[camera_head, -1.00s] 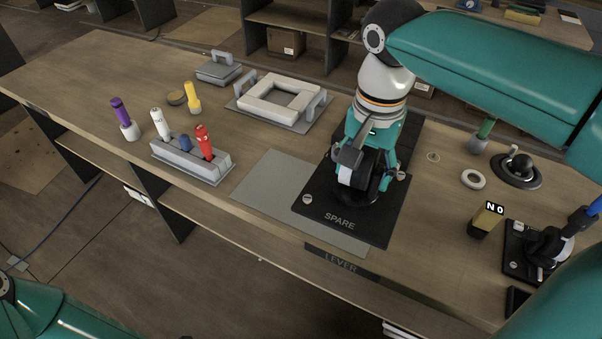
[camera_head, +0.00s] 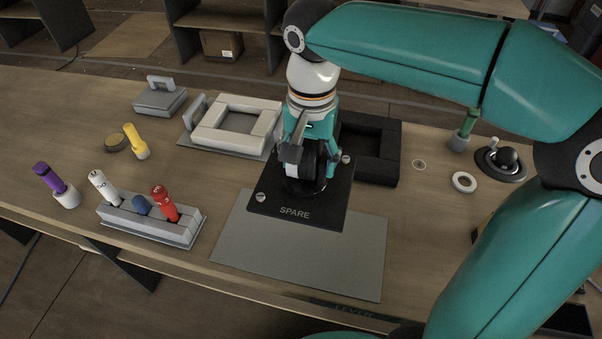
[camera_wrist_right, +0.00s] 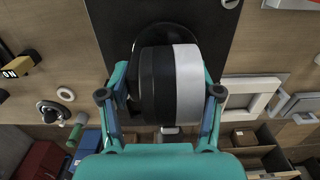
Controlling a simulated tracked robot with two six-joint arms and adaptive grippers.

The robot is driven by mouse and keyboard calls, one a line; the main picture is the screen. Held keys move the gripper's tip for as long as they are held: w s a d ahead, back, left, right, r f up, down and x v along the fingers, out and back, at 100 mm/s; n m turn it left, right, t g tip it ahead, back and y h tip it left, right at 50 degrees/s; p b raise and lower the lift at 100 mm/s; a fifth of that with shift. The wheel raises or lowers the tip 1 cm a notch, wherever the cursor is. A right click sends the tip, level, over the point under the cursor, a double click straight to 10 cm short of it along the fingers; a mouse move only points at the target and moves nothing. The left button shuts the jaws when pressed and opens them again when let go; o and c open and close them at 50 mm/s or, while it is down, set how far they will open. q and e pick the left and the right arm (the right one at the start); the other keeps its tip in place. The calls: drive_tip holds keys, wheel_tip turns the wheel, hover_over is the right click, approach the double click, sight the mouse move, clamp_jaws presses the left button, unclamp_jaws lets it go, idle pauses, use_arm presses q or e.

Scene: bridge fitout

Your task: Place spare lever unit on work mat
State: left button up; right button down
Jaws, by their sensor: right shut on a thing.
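The spare lever unit (camera_head: 297,212) is a black plate marked SPARE, with a dark round hub and a grey lever. It overlaps the far middle part of the grey work mat (camera_head: 300,258); I cannot tell whether it touches the mat. My right gripper (camera_head: 308,160) comes down from above and is shut on the hub. In the right wrist view its fingers (camera_wrist_right: 165,88) flank the black and silver hub (camera_wrist_right: 170,85), with the dark plate (camera_wrist_right: 110,45) behind. The arm hides part of the unit. My left gripper is not in view.
An empty black frame (camera_head: 392,160) lies behind right. A grey holder (camera_head: 150,225) with coloured handles is left of the mat.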

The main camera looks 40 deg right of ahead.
sight(307, 182)
wheel_tip(307, 182, down, 18)
drive_tip(key=shift+w+a+r, duration=0.15)
drive_tip(key=shift+c, duration=1.1)
unclamp_jaws()
wheel_tip(307, 182, up, 12)
idle(0.5)
